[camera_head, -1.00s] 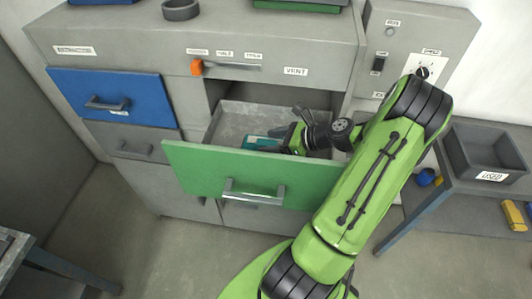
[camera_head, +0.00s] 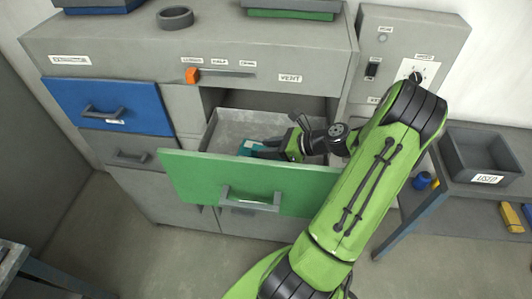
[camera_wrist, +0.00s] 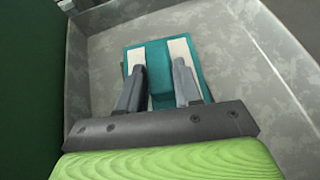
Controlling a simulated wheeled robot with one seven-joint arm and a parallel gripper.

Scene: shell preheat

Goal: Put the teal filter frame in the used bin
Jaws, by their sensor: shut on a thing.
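In the wrist view the teal frame (camera_wrist: 160,48) has two pale strips and a teal middle bar. My gripper (camera_head: 262,151) reaches down into the drawer. In the wrist view my gripper (camera_wrist: 158,72) has one finger on each side of the middle bar and is shut on it. The frame appears low, near the drawer floor; any gap beneath is hidden. The used bin (camera_head: 456,158), a dark grey open box labelled USED, stands on the side table at right.
The drawer walls (camera_wrist: 262,70) stand close around my gripper. Above is the cabinet top (camera_head: 230,45) with a dark ring (camera_head: 175,17) and trays. An orange lever (camera_head: 192,76) sits on the cabinet face.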

